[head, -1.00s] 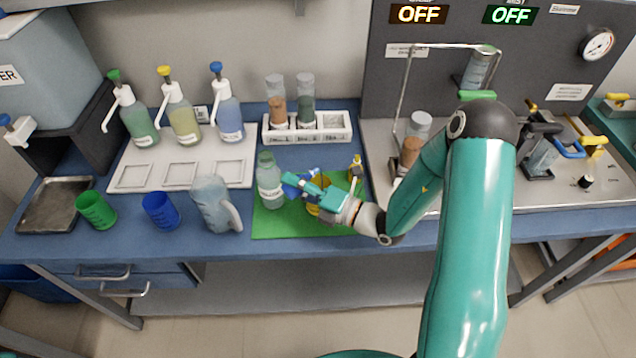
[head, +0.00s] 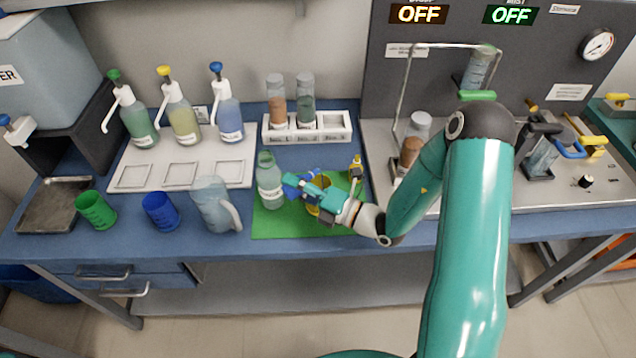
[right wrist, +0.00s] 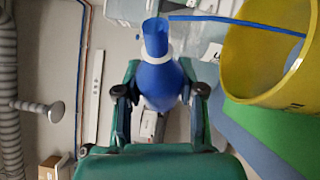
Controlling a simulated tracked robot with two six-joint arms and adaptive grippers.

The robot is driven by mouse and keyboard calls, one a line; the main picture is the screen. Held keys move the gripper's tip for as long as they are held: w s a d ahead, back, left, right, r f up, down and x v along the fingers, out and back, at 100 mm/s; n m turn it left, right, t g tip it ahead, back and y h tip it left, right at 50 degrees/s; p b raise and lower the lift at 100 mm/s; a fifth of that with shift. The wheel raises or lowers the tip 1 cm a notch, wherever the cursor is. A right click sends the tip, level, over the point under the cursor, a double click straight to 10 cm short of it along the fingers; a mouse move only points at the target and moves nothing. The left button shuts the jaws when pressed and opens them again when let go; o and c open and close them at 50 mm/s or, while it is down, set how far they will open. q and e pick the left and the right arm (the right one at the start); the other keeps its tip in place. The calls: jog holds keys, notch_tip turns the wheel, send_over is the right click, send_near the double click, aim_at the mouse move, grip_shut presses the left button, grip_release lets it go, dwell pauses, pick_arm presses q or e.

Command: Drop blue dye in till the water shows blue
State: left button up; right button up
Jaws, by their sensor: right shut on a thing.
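My right gripper (head: 306,187) is shut on a blue squeeze bottle (right wrist: 158,82), also partly visible in the head view (head: 292,190). Its fingers (right wrist: 160,100) clasp the bottle's body. A thin blue spout or line runs from the bottle's top across the mouth of a yellow cup (right wrist: 265,75). I cannot tell whether it is solid or a stream. The cup stands on the green mat (head: 280,226), mostly hidden behind my gripper in the head view (head: 312,210). The water and its colour cannot be made out. My left gripper is not in view.
A clear bottle (head: 269,185) stands just left of the gripper, and a small yellow bottle (head: 356,169) stands to its right. A pitcher (head: 211,205), a blue cup (head: 160,210) and a green cup (head: 95,210) stand left. The mat's front is clear.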

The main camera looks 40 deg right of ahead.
jog(key=r+n, duration=0.1)
jog(key=r+n+p, duration=0.1)
jog(key=shift+d+n+g, duration=0.2)
jog(key=shift+n+g, duration=0.1)
jog(key=shift+g, duration=0.1)
jog(key=shift+f+n+g+h, duration=0.4)
jog(key=shift+f+n, duration=0.2)
jog(key=shift+n, duration=0.1)
jog(key=shift+s, duration=0.1)
jog(key=shift+d+f, duration=0.2)
jog(key=shift+f, duration=0.05)
jog(key=shift+d+r+n+g+h, duration=0.2)
jog(key=shift+r+n+g+h, duration=0.15)
jog(key=shift+n, duration=0.55)
jog(key=shift+f+n, duration=0.2)
jog(key=shift+n, duration=0.2)
jog(key=f+n+h+b, duration=0.1)
jog(key=n+b, duration=0.1)
jog(key=b, duration=0.1)
jog(key=a+f+n+h+b, duration=0.1)
jog(key=n+h+b, duration=0.1)
jog(key=b, duration=0.2)
jog(key=a+f+n+g+h+b, duration=0.1)
jog(key=n+b, duration=0.1)
jog(key=b, duration=0.2)
jog(key=shift+a+f, duration=0.2)
jog(key=shift+f, duration=0.15)
notch_tip(320, 180, up, 5)
jog(key=p, duration=0.4)
